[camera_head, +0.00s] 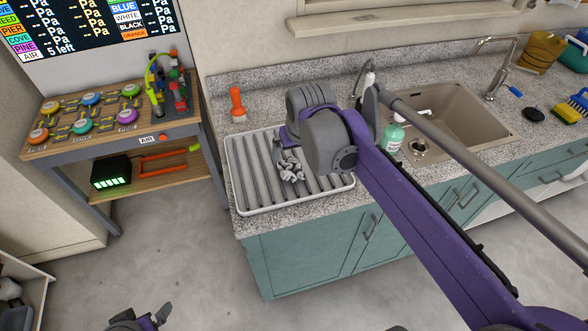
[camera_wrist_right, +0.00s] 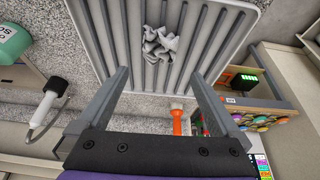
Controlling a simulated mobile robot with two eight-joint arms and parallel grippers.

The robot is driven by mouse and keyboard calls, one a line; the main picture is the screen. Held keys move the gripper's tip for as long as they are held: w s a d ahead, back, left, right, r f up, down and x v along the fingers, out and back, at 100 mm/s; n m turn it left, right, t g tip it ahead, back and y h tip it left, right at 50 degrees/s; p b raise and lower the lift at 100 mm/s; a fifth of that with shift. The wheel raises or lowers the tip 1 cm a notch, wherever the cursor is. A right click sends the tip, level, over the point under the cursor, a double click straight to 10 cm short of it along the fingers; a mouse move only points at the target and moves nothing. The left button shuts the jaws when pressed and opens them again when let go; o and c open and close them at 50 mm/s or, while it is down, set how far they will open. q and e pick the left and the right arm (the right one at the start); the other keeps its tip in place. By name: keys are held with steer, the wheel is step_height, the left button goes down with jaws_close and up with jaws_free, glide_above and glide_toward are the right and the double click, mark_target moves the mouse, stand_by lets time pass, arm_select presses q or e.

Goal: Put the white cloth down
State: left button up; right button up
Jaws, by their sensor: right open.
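The white cloth (camera_head: 291,167) lies crumpled on the ribbed grey drying tray (camera_head: 243,192) on the counter. In the right wrist view the cloth (camera_wrist_right: 160,44) rests on the ribs beyond my fingertips, apart from them. My right gripper (camera_wrist_right: 160,78) is open with nothing between its fingers. In the head view the right gripper (camera_head: 288,132) is over the tray's back part, its fingertips mostly hidden by my wrist. My left gripper (camera_head: 145,318) shows only in part at the bottom left edge, away from the counter; its opening is unclear.
The sink (camera_head: 450,118) and a green soap bottle (camera_head: 392,139) are to the right of the tray. The floor in front is clear.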

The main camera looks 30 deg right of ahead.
steer(key=s+a+f+n, duration=0.1)
steer(key=s+a+f, duration=0.3)
steer(key=s, duration=0.3)
steer(key=s+a+f+n+t+y, duration=0.1)
steer(key=s+a+f, duration=0.4)
steer(key=s+f, duration=0.2)
steer(key=shift+s, duration=0.8)
steer(key=shift+r, duration=0.1)
